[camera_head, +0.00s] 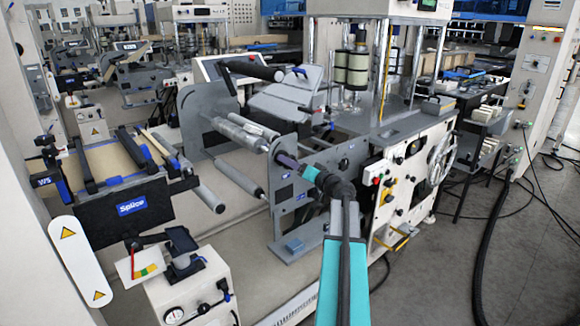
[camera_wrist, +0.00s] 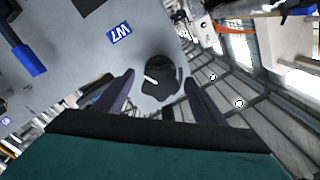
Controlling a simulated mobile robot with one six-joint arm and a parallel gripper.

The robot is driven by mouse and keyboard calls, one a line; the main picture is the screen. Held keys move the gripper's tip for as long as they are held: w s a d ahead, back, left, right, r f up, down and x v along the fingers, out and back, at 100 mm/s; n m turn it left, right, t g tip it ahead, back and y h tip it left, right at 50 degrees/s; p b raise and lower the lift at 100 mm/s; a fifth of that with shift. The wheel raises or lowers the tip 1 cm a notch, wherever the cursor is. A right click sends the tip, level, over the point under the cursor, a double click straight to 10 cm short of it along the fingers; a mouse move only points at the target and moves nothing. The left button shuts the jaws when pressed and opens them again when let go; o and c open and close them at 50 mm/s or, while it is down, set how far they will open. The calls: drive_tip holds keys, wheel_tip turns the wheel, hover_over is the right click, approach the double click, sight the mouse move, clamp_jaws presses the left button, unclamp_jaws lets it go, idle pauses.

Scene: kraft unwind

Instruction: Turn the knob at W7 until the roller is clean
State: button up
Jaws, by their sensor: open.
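In the wrist view, a black round knob (camera_wrist: 160,85) with a white pointer mark sits on a grey panel. A blue W7 label (camera_wrist: 119,34) is on the panel near it and appears upside down. My gripper (camera_wrist: 163,88) is open, with one dark purple finger on each side of the knob in the picture. I cannot tell whether they touch it. In the head view, my gripper (camera_head: 285,160) reaches to the grey machine side plate near the ends of silver rollers (camera_head: 245,135); the knob is hidden there. Which roller belongs to W7 is unclear.
A control panel with buttons (camera_head: 380,180) and a handwheel (camera_head: 441,157) stand right of my arm. A black Splice table (camera_head: 100,215) is at left, with a small gauge box (camera_head: 190,295) before it. Black cables lie on the open floor at right.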

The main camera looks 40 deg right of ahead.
drive_tip(key=s+b, duration=0.1)
drive_tip(key=s, duration=0.1)
drive_tip(key=s+b, duration=0.2)
drive_tip(key=s, duration=0.1)
drive_tip(key=shift+s+a, duration=0.2)
drive_tip(key=shift+s, duration=0.1)
idle(0.5)
